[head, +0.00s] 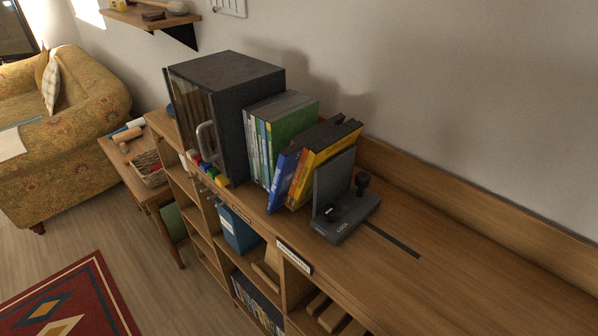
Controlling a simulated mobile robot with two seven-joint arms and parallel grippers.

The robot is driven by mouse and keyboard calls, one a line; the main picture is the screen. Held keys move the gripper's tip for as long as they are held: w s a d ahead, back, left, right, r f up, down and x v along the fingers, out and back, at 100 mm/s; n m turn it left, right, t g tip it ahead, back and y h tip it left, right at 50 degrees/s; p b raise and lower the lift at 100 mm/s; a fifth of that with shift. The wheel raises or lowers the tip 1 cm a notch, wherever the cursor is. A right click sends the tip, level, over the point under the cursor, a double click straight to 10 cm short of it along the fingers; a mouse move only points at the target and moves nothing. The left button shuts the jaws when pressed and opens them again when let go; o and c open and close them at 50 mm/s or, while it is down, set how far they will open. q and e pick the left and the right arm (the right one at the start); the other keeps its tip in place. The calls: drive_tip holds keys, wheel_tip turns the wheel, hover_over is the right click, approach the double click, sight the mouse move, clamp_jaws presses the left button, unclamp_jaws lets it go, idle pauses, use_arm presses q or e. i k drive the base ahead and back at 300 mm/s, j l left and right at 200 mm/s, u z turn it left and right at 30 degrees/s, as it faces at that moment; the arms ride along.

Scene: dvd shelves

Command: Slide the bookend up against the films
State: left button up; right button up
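The dark grey bookend (335,190) stands on the wooden shelf top, with an upright plate and a base marked LOCK. It has a black knob (362,181) on the right and a small dark lever at the front. The films (282,140) stand in a row to its left: several green and pale cases upright, then blue and yellow cases (310,165) leaning. The bookend is close to the yellow case; whether they touch I cannot tell. A dark slot (393,240) runs in the shelf top to the right of the bookend. Neither gripper shows.
A dark cabinet with a glass door and handle (234,110) stands left of the films, with small coloured blocks (209,171) before it. A raised wooden back edge (450,195) runs along the wall. The shelf top at right (480,290) is clear.

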sight(333, 178)
drive_tip(key=i+j+z, duration=0.2)
drive_tip(key=j+z, duration=0.15)
drive_tip(key=i+j+z, duration=0.15)
drive_tip(key=j+z, duration=0.55)
drive_tip(key=j, duration=0.15)
drive_tip(key=i+j+z, duration=0.1)
drive_tip(key=j+z, duration=0.25)
drive_tip(key=j, duration=0.15)
drive_tip(key=k+l+u, duration=0.25)
drive_tip(key=l, duration=0.25)
drive_tip(key=k+l+u, duration=0.25)
drive_tip(key=k+l, duration=0.15)
drive_tip(key=k, duration=0.1)
